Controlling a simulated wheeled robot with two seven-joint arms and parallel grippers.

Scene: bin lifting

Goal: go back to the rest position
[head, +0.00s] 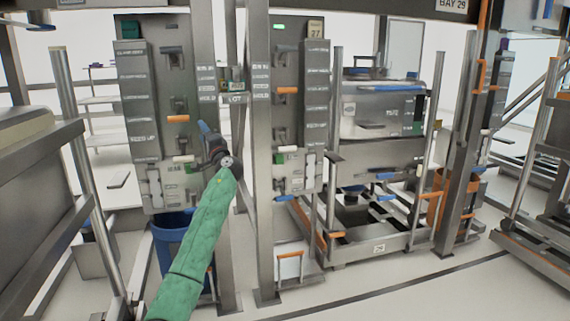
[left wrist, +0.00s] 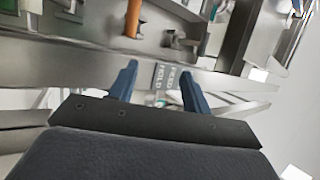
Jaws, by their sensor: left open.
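My left arm in its green sleeve (head: 203,225) reaches up from the bottom of the head view. My left gripper (head: 205,132) is at its end, in front of the left grey panel and next to a metal post (head: 259,150). One blue finger shows in the head view; the other is hidden or too small to tell. In the left wrist view both blue fingers of the gripper (left wrist: 160,80) stand apart with nothing between them. Metal rails and a small label plate lie beyond the fingertips. My right gripper is in neither view.
A tall grey panel (head: 160,95) with hooks and orange handles stands behind my left gripper. A blue bin (head: 172,240) is below it, partly behind my arm. A metal cart (head: 385,215) stands to the right. Clear floor (head: 420,295) lies at the front right.

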